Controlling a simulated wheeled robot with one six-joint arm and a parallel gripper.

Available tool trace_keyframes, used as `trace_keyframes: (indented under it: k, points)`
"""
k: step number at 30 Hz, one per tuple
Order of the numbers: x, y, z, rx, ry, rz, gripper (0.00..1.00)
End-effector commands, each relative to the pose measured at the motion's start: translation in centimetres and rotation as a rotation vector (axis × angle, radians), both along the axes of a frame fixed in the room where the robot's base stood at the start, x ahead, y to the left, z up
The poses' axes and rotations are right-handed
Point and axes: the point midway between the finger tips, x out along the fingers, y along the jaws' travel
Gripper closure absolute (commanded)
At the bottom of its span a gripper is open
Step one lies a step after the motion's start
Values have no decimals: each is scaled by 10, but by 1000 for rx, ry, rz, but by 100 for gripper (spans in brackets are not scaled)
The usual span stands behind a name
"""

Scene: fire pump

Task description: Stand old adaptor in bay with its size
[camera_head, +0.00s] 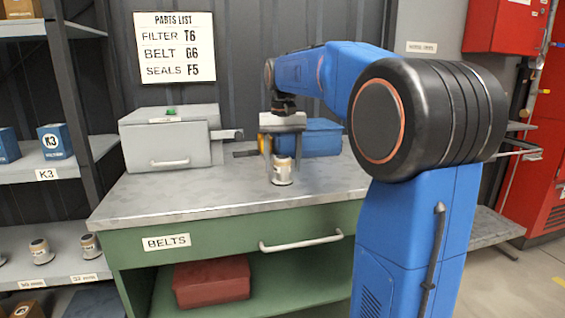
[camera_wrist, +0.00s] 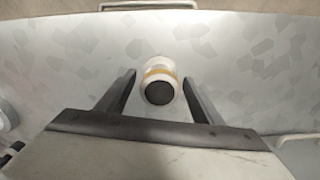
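The old adaptor (camera_head: 282,174), a small pale cylinder with a dark round top and a yellowish band, stands on the grey workbench top. The wrist view shows the adaptor (camera_wrist: 158,72) between the two fingers, with a gap on each side. My gripper (camera_head: 280,172) points down over it and is open; its fingertips also show in the wrist view (camera_wrist: 158,82). Any size mark on the adaptor is too small to read. At lower left, a shelf (camera_head: 62,268) bears similar adaptors (camera_head: 40,250) above small white labels (camera_head: 84,278), not clearly legible.
A grey metal box (camera_head: 165,140) and a blue box (camera_head: 322,138) stand at the bench's back. The bench drawer (camera_head: 210,250) marked BELTS is shut, with a red box (camera_head: 211,283) below. A K3 box (camera_head: 54,141) sits on the upper left shelf. Bench front is clear.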

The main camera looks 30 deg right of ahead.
Motion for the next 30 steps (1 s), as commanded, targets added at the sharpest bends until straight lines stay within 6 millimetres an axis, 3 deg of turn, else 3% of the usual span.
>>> trace_keyframes:
  k: [11, 30]
  points:
    - [0, 0, 6, 0, 0, 0, 40]
    - [1, 0, 110, 0, 0, 0, 40]
